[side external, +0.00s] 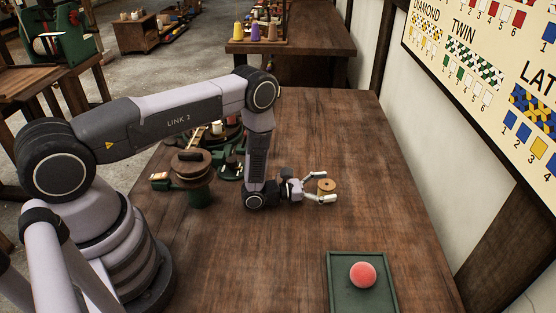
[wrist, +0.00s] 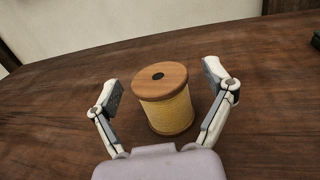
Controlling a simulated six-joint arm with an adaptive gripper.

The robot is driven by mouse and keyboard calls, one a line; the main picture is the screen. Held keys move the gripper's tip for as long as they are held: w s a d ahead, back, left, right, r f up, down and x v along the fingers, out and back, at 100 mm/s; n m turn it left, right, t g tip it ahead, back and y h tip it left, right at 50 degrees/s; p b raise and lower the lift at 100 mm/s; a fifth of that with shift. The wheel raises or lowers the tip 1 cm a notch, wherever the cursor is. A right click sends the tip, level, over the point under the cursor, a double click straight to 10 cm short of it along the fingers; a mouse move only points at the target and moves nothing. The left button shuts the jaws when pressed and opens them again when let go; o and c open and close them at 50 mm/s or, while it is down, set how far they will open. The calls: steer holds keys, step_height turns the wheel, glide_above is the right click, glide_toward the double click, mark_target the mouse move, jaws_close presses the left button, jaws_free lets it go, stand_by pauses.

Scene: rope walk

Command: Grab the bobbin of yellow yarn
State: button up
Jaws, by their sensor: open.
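The bobbin of yellow yarn (wrist: 168,112) stands upright on the table in the wrist view, with wooden end discs and a dark hole in the top. It also shows small in the side external view (side external: 326,187). My gripper (wrist: 167,82) is open, with one finger on each side of the bobbin and gaps visible between pads and bobbin. In the side external view my gripper (side external: 322,187) reaches low over the table from the left, with the bobbin between its fingers.
A green tray (side external: 338,298) holding a pink-red ball (side external: 362,275) lies at the table's near right. A green and wooden device (side external: 195,178) stands left of my forearm. The wooden table (side external: 350,135) is clear behind and right of the bobbin.

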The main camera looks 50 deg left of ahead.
steer(key=c, duration=1.3)
steer(key=shift+o, duration=0.2)
